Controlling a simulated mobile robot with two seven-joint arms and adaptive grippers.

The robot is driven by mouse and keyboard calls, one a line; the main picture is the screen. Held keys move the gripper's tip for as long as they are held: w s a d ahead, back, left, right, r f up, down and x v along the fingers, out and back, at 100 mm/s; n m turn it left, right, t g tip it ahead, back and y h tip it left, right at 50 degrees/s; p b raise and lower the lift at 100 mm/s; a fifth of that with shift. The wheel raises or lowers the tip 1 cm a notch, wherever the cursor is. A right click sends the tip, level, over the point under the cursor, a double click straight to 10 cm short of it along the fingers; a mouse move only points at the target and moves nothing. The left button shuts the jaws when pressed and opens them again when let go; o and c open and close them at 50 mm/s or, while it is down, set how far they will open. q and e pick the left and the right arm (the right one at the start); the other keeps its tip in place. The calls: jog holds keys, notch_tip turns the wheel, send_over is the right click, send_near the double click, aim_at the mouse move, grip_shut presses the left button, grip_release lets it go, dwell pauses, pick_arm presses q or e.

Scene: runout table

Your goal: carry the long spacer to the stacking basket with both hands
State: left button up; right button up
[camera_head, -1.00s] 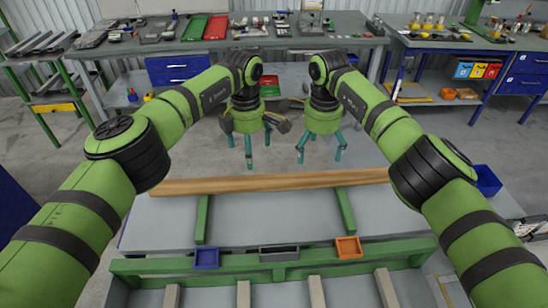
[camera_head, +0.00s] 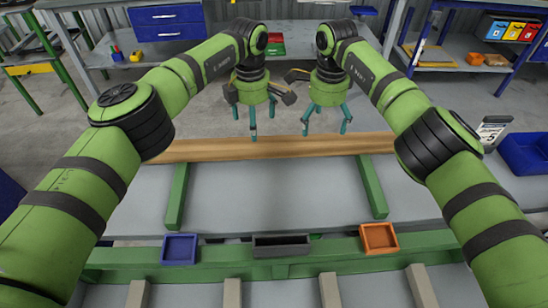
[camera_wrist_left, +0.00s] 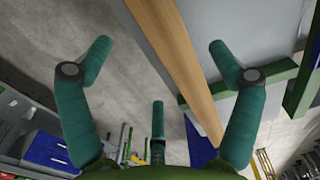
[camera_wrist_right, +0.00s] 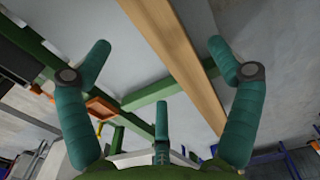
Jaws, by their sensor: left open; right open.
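The long spacer is a wooden beam (camera_head: 285,146) lying crosswise over the green bars of the grey table, at its far edge. My left gripper (camera_head: 254,124) and my right gripper (camera_head: 326,124) point down close together near the middle of the beam, both open and empty. In the left wrist view the beam (camera_wrist_left: 180,60) runs slantwise across the space between the spread fingers, clear of them. In the right wrist view it (camera_wrist_right: 175,60) also passes between the open fingers. I cannot tell which container is the stacking basket.
A blue bin (camera_head: 525,152) stands at the right. A blue tray (camera_head: 180,249), a grey tray (camera_head: 281,245) and an orange tray (camera_head: 379,238) sit along the green front rail. Bare grey floor (camera_head: 120,105) lies beyond the beam.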

aim_at(274, 147)
pick_arm(q)
jog(key=shift+s, duration=0.15)
pick_arm(e)
jog(key=shift+s, duration=0.15)
pick_arm(q)
jog(key=shift+f, duration=3.65)
pick_arm(e)
jog(key=shift+f, duration=3.7)
pick_arm(q)
jog(key=c, duration=1.8)
pick_arm(e)
jog(key=c, duration=1.8)
pick_arm(q)
jog(key=shift+r, duration=0.1)
pick_arm(e)
jog(key=shift+r, duration=0.1)
